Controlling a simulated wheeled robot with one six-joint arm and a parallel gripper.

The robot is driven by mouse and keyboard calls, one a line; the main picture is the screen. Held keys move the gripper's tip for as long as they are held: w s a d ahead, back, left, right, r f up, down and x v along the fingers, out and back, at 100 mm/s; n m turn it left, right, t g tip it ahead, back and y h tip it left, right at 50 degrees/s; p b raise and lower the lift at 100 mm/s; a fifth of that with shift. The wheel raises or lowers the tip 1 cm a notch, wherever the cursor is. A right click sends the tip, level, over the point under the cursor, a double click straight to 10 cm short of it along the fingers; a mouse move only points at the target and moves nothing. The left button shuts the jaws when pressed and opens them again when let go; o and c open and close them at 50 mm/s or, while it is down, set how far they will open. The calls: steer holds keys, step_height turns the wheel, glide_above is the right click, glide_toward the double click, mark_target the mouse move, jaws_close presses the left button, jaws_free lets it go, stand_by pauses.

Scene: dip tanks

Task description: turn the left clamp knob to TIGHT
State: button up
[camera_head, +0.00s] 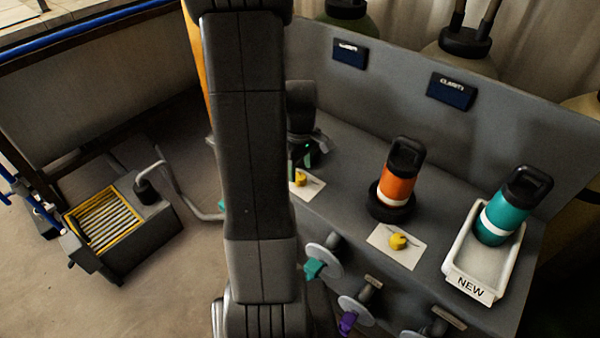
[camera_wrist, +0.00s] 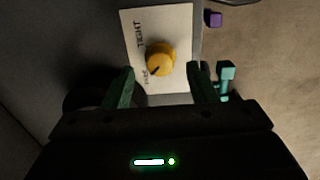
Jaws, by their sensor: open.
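The left clamp knob (camera_head: 300,179) is yellow and sits on a white plate on the grey bench, partly hidden by my arm in the head view. In the wrist view the knob (camera_wrist: 161,59) is near the top middle. Its plate (camera_wrist: 181,22) carries the word TIGHT and a smaller label that seems to read FREE. A dark mark on the knob points to the lower left, toward the smaller label. My gripper (camera_wrist: 162,80) is open, its green fingers on either side of the plate, short of the knob in the picture. In the head view my gripper (camera_head: 308,156) is just behind the knob.
A second yellow knob (camera_head: 398,242) lies right, below an orange bottle (camera_head: 397,186) standing in a black holder. A teal bottle (camera_head: 507,212) leans in a white tray (camera_head: 471,289) marked NEW. Teal and purple (camera_head: 347,322) valve handles stick out from the bench front.

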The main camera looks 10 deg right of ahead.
mark_target(300, 178)
steer(key=shift+f, duration=1.3)
steer(key=shift+c, duration=0.4)
steer(key=c, duration=0.9)
